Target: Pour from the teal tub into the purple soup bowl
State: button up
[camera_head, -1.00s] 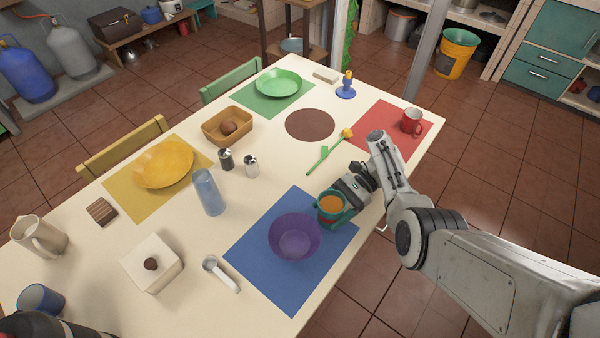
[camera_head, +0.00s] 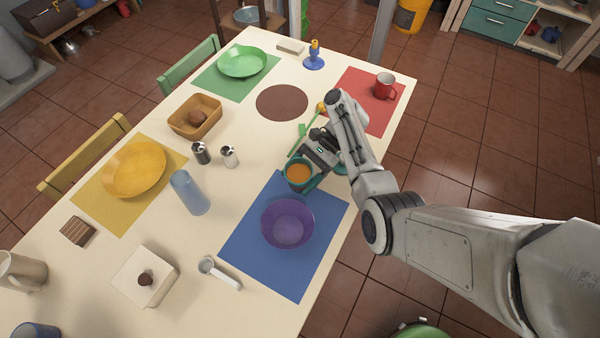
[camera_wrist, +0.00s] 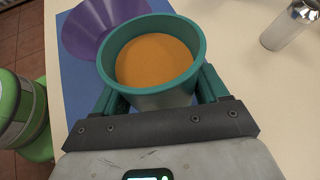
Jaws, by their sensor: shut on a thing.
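The teal tub (camera_head: 299,176) holds an orange filling and is close to upright. My gripper (camera_head: 312,168) is shut on it from the far right side. In the wrist view my gripper (camera_wrist: 152,98) has one finger on each side of the teal tub (camera_wrist: 148,95), with the orange surface inside it. The purple soup bowl (camera_head: 287,224) stands on the blue mat, just nearer the camera than the tub, and looks empty. In the wrist view the bowl (camera_wrist: 80,35) is partly hidden behind the tub. I cannot tell how far the tub is above the table.
The blue mat (camera_head: 250,245) lies under the bowl. A red mug (camera_head: 385,87) stands on a red mat behind my arm. A yellow-tipped green flower (camera_head: 299,140) lies beside my gripper.

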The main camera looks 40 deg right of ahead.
aim_at(290, 183)
jog(key=shift+n+t+h, duration=0.3)
jog(key=shift+h, duration=0.6)
jog(key=a+r+p, duration=0.1)
jog(key=p, duration=0.1)
jog(key=s+a+r+p, duration=0.1)
jog(key=r+p, duration=0.1)
jog(key=s+a+r+p, duration=0.1)
jog(key=r+p, duration=0.1)
jog(key=shift+s+a, duration=0.15)
jog(key=shift+a, duration=0.2)
jog(key=shift+d+r+n+h, duration=0.15)
jog(key=shift+r+n+h, duration=0.2)
jog(key=shift+h, duration=0.25)
jog(key=shift+w+d+f+t+h, duration=0.15)
jog(key=shift+w+f+t+h, duration=0.05)
jog(key=shift+f+t+h, duration=0.4)
jog(key=shift+n+h, duration=0.35)
jog(key=shift+h, duration=0.35)
jog(key=shift+d+r+t, duration=0.1)
jog(key=shift+t, duration=0.2)
jog(key=shift+t+h, duration=0.3)
jog(key=shift+h, duration=0.4)
jog(key=shift+r+n+t+h, duration=0.2)
jog(key=shift+n+t+h, duration=0.25)
jog(key=shift+h, duration=0.35)
